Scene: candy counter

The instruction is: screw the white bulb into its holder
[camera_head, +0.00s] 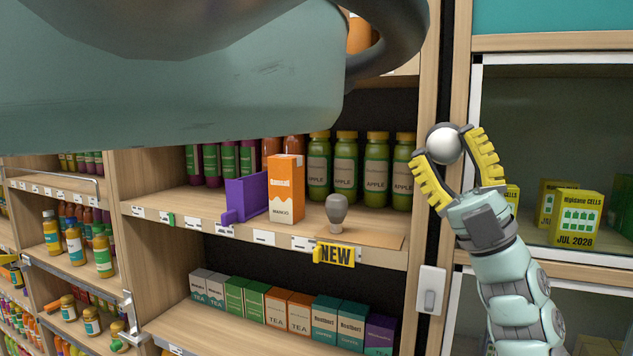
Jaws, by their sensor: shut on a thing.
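The white bulb (446,147) shows as a round white ball at the upper right. My gripper (444,140), with yellow ribbed fingers, is shut on the bulb, one finger on each side. The bulb's base is hidden, and I cannot make out a holder in this view. A grey bulb-shaped thing (338,212) stands upright on the shelf, left of and below my gripper.
The shelf (385,240) holds an orange mango carton (285,190), a purple piece (246,197) and apple bottles (375,170). A wall switch (431,290) is on the post. A glass-fronted cabinet with yellow boxes (575,218) stands behind my arm. A large blurred teal-grey form covers the upper left.

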